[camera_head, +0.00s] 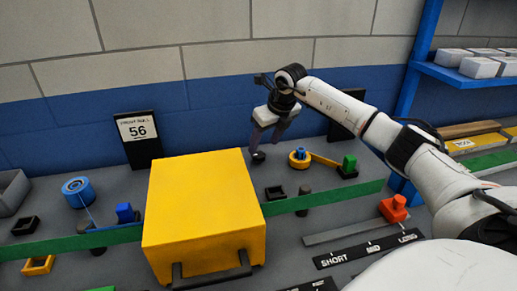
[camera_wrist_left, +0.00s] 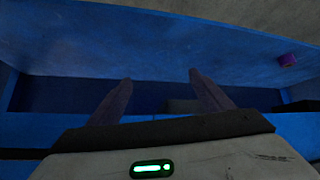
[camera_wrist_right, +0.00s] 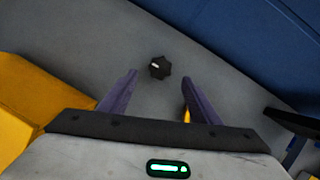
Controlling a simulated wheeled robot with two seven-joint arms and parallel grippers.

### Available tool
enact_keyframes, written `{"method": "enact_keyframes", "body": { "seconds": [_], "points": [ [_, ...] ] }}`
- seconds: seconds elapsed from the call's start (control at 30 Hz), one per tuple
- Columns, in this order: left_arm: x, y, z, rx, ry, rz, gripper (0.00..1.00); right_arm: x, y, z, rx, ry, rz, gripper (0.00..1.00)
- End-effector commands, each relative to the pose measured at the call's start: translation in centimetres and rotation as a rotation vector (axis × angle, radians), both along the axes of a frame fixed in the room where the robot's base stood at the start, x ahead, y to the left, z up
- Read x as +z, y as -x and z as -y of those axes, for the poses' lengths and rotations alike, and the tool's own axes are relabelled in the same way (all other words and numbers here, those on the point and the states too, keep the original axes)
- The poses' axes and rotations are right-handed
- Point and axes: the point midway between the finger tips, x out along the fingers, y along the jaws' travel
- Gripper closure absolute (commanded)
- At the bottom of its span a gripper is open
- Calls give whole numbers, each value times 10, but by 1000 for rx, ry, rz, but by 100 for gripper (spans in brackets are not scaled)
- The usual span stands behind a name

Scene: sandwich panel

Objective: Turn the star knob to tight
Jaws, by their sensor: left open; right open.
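The star knob (camera_wrist_right: 159,67) is small, black and lobed, with a pale mark on its top. In the right wrist view it sits on the grey panel, just beyond and between my fingertips. In the head view the knob (camera_head: 258,158) shows behind the yellow box, below the gripper. My right gripper (camera_head: 266,141) points down above it, open and empty, its fingers (camera_wrist_right: 159,78) apart from the knob. Any tight or loose marking cannot be made out. My left gripper (camera_wrist_left: 160,80) is open and empty in its wrist view, outside the head view.
A large yellow box (camera_head: 200,205) with a black handle stands in front of the knob. A sign reading 56 (camera_head: 138,130) stands left. A yellow and blue round part (camera_head: 299,159) with an arm lies right of the knob. A green strip (camera_head: 330,197) crosses the panel.

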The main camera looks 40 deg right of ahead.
Motion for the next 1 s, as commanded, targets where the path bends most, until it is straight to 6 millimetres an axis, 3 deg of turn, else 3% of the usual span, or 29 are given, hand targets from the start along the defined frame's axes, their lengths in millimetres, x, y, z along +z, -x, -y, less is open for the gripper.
{"method": "enact_keyframes", "body": {
  "seconds": [0.1,0.3,0.67,0.9,1.0],
  "points": [
    [3,0,0,-1,1,0,26,-21,-8,0,0,-3,-3,43],
    [6,-3,1,-1,2,8,26,-42,-17,1,0,-1,-1,43],
    [12,-13,1,0,2,29,26,-48,-20,2,1,0,0,43],
    [12,-11,1,1,3,27,26,-47,-20,2,0,0,0,82],
    [11,-10,0,0,2,24,26,-47,-20,2,0,0,0,84]
  ]
}}
